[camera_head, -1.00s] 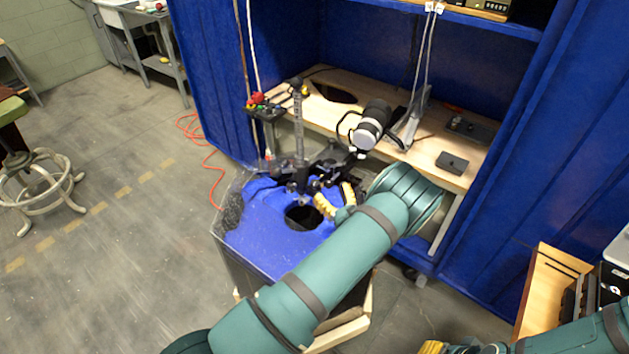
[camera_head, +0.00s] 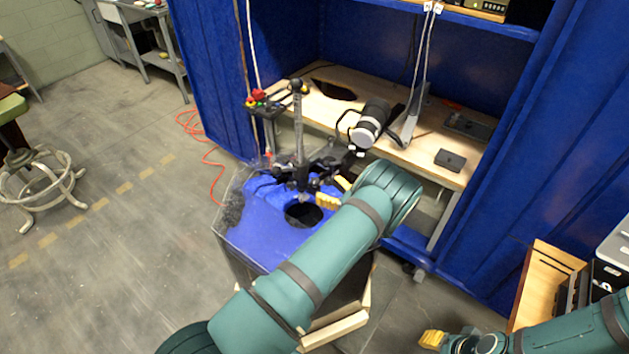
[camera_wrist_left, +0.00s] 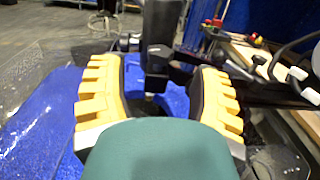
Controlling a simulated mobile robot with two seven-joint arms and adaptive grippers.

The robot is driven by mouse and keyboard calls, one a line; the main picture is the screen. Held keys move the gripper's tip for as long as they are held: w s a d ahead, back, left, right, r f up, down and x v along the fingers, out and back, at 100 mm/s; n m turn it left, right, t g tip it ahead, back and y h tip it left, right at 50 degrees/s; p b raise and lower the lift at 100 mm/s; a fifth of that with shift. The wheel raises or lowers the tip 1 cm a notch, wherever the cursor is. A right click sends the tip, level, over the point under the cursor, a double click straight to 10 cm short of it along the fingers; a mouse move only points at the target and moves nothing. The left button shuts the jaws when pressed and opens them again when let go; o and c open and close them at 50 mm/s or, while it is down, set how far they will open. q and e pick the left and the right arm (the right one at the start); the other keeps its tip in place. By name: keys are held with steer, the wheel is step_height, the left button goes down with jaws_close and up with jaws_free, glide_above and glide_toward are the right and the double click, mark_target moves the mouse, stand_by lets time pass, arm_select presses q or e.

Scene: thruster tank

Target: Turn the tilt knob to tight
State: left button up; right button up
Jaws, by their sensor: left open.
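A black clamp assembly (camera_head: 312,172) with several small knobs and arms sits on a clear upright post above the blue-topped tank (camera_head: 262,232). I cannot tell which small part is the tilt knob. My left gripper (camera_head: 334,191) is open, just right of and in front of the clamp. In the left wrist view, its yellow ribbed fingers (camera_wrist_left: 157,92) stand apart on either side of a black upright part (camera_wrist_left: 160,35) of the assembly, with no clear contact. My right gripper (camera_head: 440,340) shows only partly at the bottom edge.
A black and white cylindrical device (camera_head: 371,124) hangs beside the wooden bench (camera_head: 330,112). The tank top has a round dark hole (camera_head: 303,214). Blue curtains (camera_head: 205,75) enclose the bench. A stool (camera_head: 40,180) stands far left, with open floor between.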

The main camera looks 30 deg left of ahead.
mark_target(314, 180)
arm_select(q)
steer(key=shift+w+a, duration=0.2)
steer(key=shift+a, duration=1.2)
steer(key=shift+w+a, duration=0.15)
steer(key=shift+a, duration=1.2)
steer(key=shift+c, duration=0.2)
jaws_close()
